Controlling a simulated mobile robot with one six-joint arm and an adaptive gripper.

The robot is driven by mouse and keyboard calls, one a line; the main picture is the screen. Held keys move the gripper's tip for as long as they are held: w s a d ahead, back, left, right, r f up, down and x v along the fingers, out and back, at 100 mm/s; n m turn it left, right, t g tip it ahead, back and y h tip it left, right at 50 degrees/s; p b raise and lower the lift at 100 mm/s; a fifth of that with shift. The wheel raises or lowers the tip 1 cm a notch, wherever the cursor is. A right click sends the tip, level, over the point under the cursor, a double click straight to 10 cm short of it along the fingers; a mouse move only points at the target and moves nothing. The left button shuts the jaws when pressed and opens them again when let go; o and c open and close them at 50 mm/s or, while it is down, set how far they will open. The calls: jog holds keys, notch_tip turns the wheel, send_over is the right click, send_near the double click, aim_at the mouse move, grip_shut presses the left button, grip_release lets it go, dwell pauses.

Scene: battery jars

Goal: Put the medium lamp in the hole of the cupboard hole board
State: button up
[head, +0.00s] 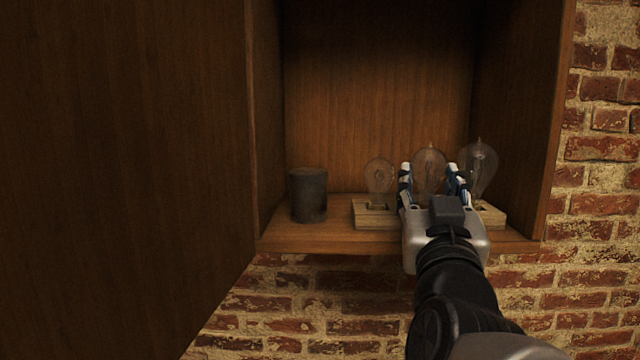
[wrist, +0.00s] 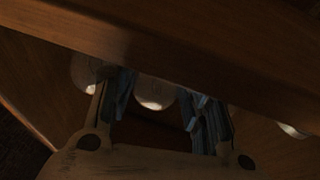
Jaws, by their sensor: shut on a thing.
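The medium lamp (head: 429,162), a clear glass bulb, stands upright between the fingers of my gripper (head: 430,178) in the head view. My gripper is shut on it, one finger on each side. Its lower end is hidden behind my gripper, so I cannot tell whether it sits in a hole. The pale wooden hole board (head: 368,220) lies on the cupboard floor under the lamps. The wrist view is dark; a glass bulb (wrist: 154,92) shows between the fingers (wrist: 165,108).
A smaller lamp (head: 380,174) stands at the board's left and a larger lamp (head: 479,168) at its right, both close to my fingers. A dark cylinder (head: 308,195) stands left of the board. The cupboard (head: 375,80) has side walls and an open door (head: 120,150) at left.

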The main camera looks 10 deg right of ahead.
jog(key=shift+f, duration=0.15)
jog(key=o, duration=0.6)
jog(key=shift+o, duration=0.8)
jog(key=shift+r, duration=0.2)
jog(key=v, duration=0.7)
jog(key=shift+s+p, duration=0.25)
jog(key=shift+p, duration=0.15)
